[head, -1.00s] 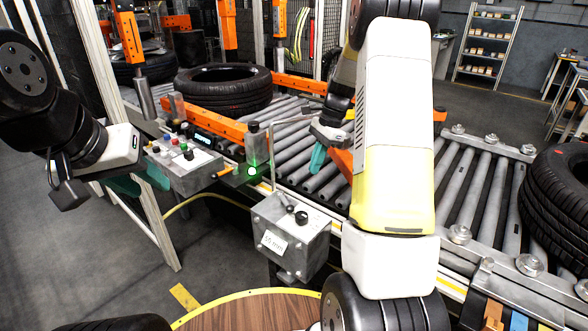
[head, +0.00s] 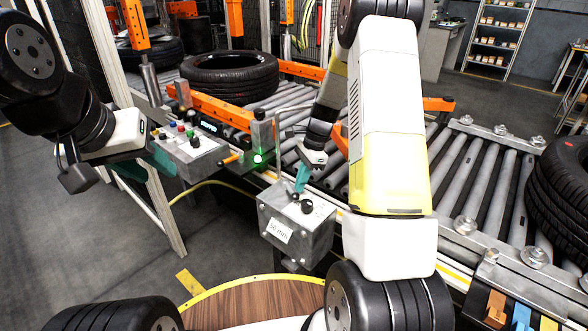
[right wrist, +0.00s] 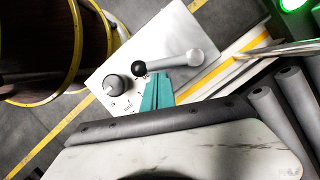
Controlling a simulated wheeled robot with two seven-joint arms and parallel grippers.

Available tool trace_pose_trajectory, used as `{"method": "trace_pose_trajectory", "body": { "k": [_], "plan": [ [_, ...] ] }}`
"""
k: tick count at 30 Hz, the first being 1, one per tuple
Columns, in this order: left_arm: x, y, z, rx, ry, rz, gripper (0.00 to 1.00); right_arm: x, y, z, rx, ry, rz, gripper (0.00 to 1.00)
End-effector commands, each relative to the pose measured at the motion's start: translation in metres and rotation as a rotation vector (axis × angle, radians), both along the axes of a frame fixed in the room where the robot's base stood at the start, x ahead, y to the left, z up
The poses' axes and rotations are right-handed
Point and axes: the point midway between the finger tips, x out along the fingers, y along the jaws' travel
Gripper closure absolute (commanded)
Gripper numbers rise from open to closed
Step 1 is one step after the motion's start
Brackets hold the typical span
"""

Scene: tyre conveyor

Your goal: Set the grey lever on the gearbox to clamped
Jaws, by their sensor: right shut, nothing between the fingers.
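The gearbox (head: 300,237) is a grey box with a "50 mm" label and a black dial on top. Its grey lever (right wrist: 172,62) ends in a black ball; in the right wrist view the ball points left, towards the dial (right wrist: 114,88). My right gripper (head: 300,184) is over the gearbox top; its teal fingers (right wrist: 158,82) are shut and empty, beside the lever's bar. I cannot tell whether they touch it. In the head view the fingers partly hide the lever.
A control box (head: 190,150) with coloured buttons stands left of the gearbox, and a green lamp (head: 257,158) glows between them. The roller conveyor (head: 470,180) runs behind, with tyres (head: 230,75) on it. A round wooden table (head: 262,303) is in front.

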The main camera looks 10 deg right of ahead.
Motion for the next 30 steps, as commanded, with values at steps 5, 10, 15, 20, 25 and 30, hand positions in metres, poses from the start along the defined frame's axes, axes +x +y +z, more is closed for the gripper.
{"method": "trace_pose_trajectory", "body": {
  "k": [5, 10, 15, 20, 25, 30],
  "plan": [
    [0.000, 0.000, 0.000, 0.000, 0.000, 0.000, 0.64, 0.000, 0.000, 0.000, 0.000, 0.000, -0.001, 1.00],
    [0.000, 0.000, 0.000, 0.000, 0.000, 0.000, 0.64, -0.001, 0.001, 0.000, 0.000, -0.001, -0.021, 1.00],
    [0.000, 0.000, 0.000, 0.000, 0.000, 0.000, 0.64, -0.003, 0.003, 0.000, 0.000, 0.000, -0.061, 1.00],
    [0.000, 0.000, 0.000, 0.000, 0.000, 0.000, 0.64, -0.004, 0.006, 0.000, 0.000, 0.000, -0.105, 1.00],
    [0.000, 0.000, 0.000, 0.000, 0.000, 0.000, 0.64, -0.007, 0.012, 0.000, 0.001, 0.001, -0.200, 1.00],
    [0.000, 0.000, 0.000, 0.000, 0.000, 0.000, 0.64, -0.011, 0.022, 0.001, 0.001, 0.000, -0.350, 1.00]
  ]
}}
